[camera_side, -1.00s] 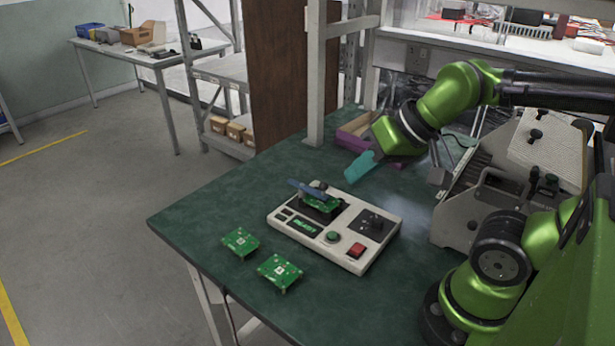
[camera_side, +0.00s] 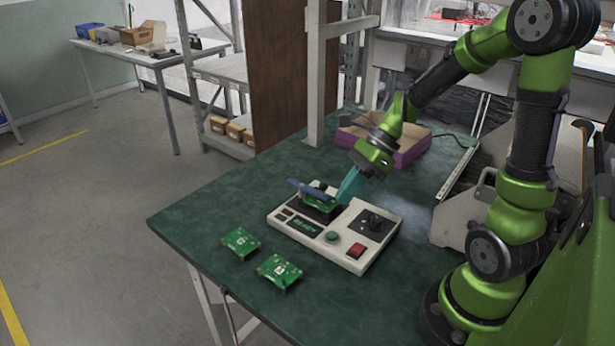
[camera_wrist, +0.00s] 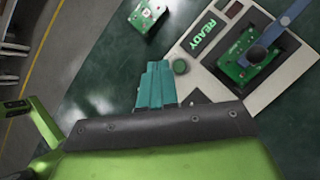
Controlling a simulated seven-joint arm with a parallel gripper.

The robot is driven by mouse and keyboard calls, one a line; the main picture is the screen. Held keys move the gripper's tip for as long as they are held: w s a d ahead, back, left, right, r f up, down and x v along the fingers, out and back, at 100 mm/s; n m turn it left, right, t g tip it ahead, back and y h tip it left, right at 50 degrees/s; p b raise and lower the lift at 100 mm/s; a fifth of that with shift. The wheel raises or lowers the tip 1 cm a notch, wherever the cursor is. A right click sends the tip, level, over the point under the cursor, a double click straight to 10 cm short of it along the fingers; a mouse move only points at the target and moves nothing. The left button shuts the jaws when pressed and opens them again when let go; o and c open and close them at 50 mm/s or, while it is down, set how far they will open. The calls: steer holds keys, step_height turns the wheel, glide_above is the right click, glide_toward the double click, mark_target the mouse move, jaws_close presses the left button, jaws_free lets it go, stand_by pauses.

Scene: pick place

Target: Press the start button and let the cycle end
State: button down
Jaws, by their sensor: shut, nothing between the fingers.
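A white test station (camera_side: 313,246) sits on the green bench. Its round green button (camera_side: 332,237) is on the front panel, beside a red switch (camera_side: 356,250). In the wrist view the green button (camera_wrist: 181,67) lies just past my fingertips, and a display (camera_wrist: 202,34) reads READY. A green circuit board (camera_side: 322,205) sits in the station's fixture under a blue clamp arm (camera_side: 308,189). My gripper (camera_side: 343,197), with teal fingers, is shut and empty above the station's back edge. It also shows in the wrist view (camera_wrist: 157,66). It appears apart from the button.
Two loose green boards (camera_side: 240,242) (camera_side: 279,271) lie left of the station near the bench edge. A purple-sided open box (camera_side: 412,152) stands behind my gripper. A shelf post (camera_side: 316,80) rises at the back of the bench.

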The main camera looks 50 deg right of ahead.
mark_target(336, 232)
steer(key=m, duration=0.2)
steer(key=w+m+y, duration=0.1)
steer(key=a+r+m, duration=0.1)
steer(key=m, duration=0.1)
steer(key=shift+w+r+m+t, duration=0.1)
steer(key=shift+w+m+t, duration=0.2)
steer(key=shift+w+t, duration=0.1)
steer(key=shift+s+f, duration=0.1)
steer(key=shift+f, duration=4.3)
steer(key=shift+f, duration=0.4)
